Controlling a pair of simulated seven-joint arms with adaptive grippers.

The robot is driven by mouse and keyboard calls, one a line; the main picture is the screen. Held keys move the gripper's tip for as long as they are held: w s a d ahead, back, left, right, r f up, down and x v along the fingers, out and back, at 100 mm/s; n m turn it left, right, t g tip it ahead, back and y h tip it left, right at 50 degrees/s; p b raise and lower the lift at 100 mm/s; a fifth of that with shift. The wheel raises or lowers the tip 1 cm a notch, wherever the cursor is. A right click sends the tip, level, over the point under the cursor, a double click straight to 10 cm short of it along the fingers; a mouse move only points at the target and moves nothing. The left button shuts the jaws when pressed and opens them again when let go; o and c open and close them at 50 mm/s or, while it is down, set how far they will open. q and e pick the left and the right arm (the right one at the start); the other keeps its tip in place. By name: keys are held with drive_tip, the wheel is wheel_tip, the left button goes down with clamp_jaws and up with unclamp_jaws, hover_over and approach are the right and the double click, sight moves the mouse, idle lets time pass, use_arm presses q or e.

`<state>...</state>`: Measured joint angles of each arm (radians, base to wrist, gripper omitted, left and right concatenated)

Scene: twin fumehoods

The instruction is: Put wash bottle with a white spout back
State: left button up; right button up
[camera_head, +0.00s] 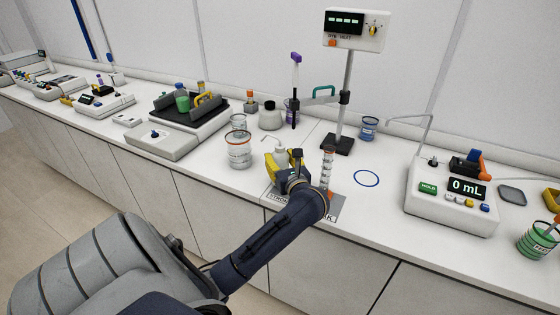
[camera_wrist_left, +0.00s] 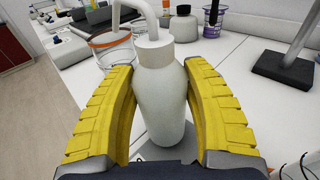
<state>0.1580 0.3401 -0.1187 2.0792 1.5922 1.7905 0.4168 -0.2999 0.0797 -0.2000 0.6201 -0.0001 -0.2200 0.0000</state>
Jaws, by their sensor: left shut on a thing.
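The white wash bottle with a white spout (camera_head: 280,157) stands upright between the yellow fingers of my left gripper (camera_head: 284,160). In the left wrist view the bottle (camera_wrist_left: 161,98) fills the gap between the two fingers of the left gripper (camera_wrist_left: 157,68), which are shut on its sides. Its bent white spout rises out of the top of the picture. The gripper and forearm hide the bottle's lower part in the head view. It is over or on a grey labelled mat (camera_head: 334,212); I cannot tell whether its base touches. My right gripper is not in view.
A graduated cylinder (camera_head: 328,166) stands just right of the gripper. Beakers (camera_head: 238,150) stand to the left, a stirrer stand (camera_head: 338,143) behind. A blue ring (camera_head: 367,178) marks clear bench to the right, before a dispenser (camera_head: 452,200).

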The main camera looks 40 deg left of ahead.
use_arm(q)
drive_tip(key=shift+f, duration=0.3)
drive_tip(key=shift+f, duration=0.1)
drive_tip(key=o, duration=0.8)
drive_tip(key=shift+f, duration=0.1)
drive_tip(key=shift+r, duration=0.2)
drive_tip(key=v, duration=1.2)
